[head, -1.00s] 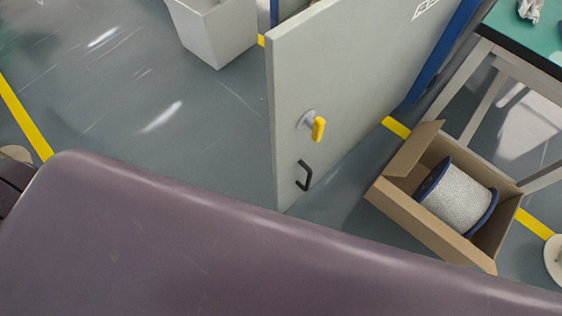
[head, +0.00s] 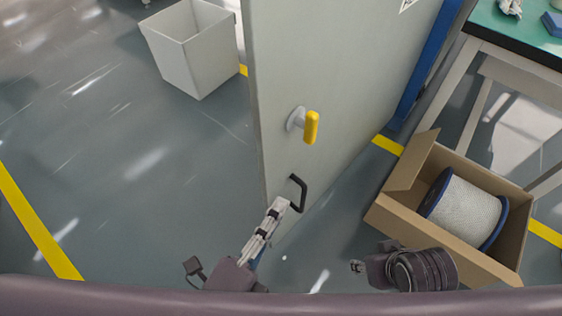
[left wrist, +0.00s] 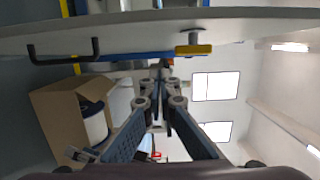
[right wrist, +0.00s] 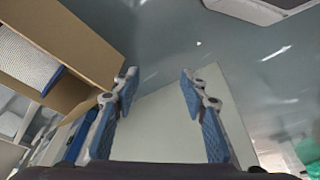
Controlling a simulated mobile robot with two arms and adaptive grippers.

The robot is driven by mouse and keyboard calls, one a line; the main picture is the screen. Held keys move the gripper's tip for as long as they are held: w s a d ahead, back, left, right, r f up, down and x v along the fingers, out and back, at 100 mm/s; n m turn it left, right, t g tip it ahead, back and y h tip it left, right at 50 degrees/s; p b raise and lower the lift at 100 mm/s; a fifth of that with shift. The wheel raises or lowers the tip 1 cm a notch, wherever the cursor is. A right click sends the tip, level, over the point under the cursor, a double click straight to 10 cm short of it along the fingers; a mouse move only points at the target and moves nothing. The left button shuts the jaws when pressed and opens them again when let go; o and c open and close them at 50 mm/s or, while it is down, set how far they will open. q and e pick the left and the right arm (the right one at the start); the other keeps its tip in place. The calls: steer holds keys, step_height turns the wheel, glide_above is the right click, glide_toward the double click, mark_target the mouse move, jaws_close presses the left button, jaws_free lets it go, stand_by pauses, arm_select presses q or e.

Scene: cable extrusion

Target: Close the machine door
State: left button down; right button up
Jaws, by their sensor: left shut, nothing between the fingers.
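The machine door (head: 340,60) stands open, a pale grey panel in the head view. It has a yellow turning handle (head: 311,127) and a black pull handle (head: 300,193) below it. My left gripper (head: 280,204) is shut and empty, its tips close to the black pull handle; I cannot tell whether they touch. In the left wrist view the door (left wrist: 150,27) crosses the top, with the black handle (left wrist: 63,52) left of my fingers (left wrist: 161,75) and the yellow handle (left wrist: 194,49) right. My right gripper (right wrist: 158,76) is open and empty, low beside the carton.
An open cardboard carton (head: 408,211) with a cable spool (head: 462,211) stands right of the door. A table with a green top (head: 520,38) is at the upper right. A white bin (head: 195,60) stands left of the door. The floor at left is clear.

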mark_target(285, 161)
arm_select(q)
steer(key=shift+w+d+p, duration=0.25)
steer(key=shift+w+p, duration=0.7)
steer(key=shift+w, duration=0.9)
steer(key=shift+w+d+p, duration=0.2)
steer(key=shift+w+p, duration=0.7)
steer(key=shift+w, duration=1)
steer(key=shift+w+d+p, duration=0.25)
steer(key=shift+w+p, duration=0.7)
steer(key=shift+w, duration=0.9)
arm_select(e)
step_height(285, 161, down, 19)
steer(key=s+g, duration=0.1)
steer(key=shift+s, duration=0.4)
arm_select(q)
steer(key=shift+a, duration=0.1)
arm_select(e)
steer(key=shift+r, duration=0.1)
